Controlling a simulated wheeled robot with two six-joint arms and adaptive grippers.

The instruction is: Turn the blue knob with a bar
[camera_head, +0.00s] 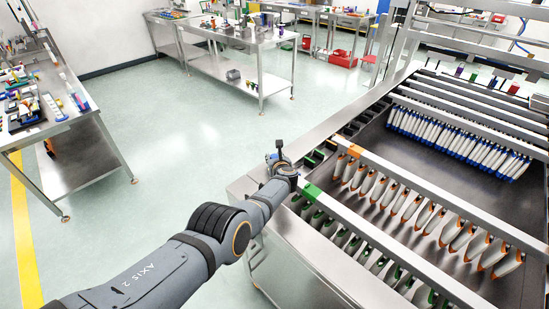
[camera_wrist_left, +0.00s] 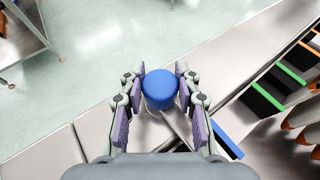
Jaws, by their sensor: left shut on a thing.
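The blue knob (camera_wrist_left: 160,90) has a round, smooth top and stands at the edge of the metal machine frame in the left wrist view. I cannot make out a bar on it. My left gripper (camera_wrist_left: 160,96) has one finger on each side of the knob and is shut on it. In the head view my left gripper (camera_head: 278,163) is at the machine's near left corner, seen small. The knob is mostly hidden there behind my wrist. My right gripper is in neither view.
The metal machine (camera_head: 340,122) fills the right, with rows of orange-edged paddles (camera_head: 410,208), green-edged paddles (camera_head: 350,245) and blue-tipped white pieces (camera_head: 455,140). A blue strip (camera_wrist_left: 228,140) lies close to the right finger. A cluttered table (camera_head: 60,120) is at left. Open floor lies between.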

